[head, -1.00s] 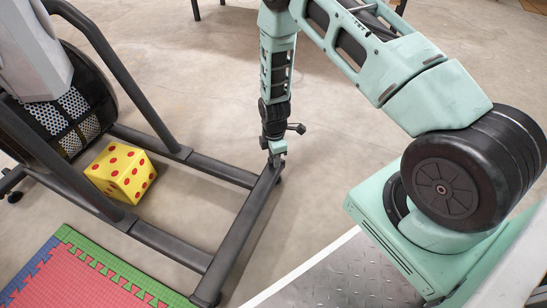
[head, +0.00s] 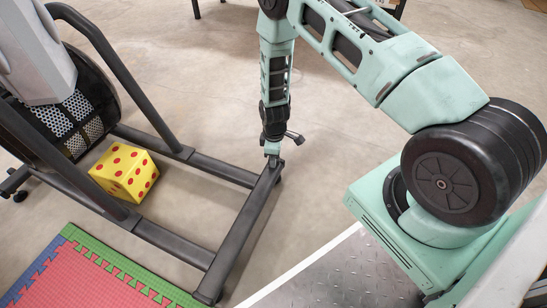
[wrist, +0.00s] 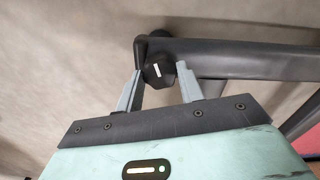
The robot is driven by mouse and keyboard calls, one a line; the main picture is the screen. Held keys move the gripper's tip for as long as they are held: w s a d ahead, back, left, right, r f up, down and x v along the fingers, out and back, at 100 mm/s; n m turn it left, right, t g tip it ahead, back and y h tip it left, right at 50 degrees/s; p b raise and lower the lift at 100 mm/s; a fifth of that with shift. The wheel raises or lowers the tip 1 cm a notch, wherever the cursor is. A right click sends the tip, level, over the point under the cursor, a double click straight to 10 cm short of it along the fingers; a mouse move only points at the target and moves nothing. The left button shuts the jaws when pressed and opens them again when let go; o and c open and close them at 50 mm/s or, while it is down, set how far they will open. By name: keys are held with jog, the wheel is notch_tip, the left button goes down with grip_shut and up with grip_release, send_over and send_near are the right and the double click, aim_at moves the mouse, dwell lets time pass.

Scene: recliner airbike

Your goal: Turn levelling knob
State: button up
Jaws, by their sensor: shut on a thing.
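The levelling knob (wrist: 158,72) is small, dark and faceted, with a white mark, at the end of the bike's dark floor bar (wrist: 240,60) in the wrist view. My gripper (wrist: 161,72) has one grey finger on each side of the knob and is shut on it. In the head view my gripper (head: 272,160) points down at the far end of the bar (head: 243,222). The knob itself is too small and hidden there to make out.
A yellow die with red dots (head: 124,172) lies on the floor inside the bike's frame. A red and green foam mat (head: 85,275) is at the lower left. The concrete floor around the bar's end is clear.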

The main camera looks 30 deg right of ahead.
jog(key=shift+r+m+p, duration=0.15)
jog(key=shift+m+p, duration=0.45)
jog(key=shift+m, duration=0.9)
jog(key=shift+m+p, duration=0.4)
jog(key=shift+m, duration=0.2)
jog(key=o, duration=0.5)
jog(key=shift+r+p, duration=2.15)
jog(key=shift+r, duration=0.25)
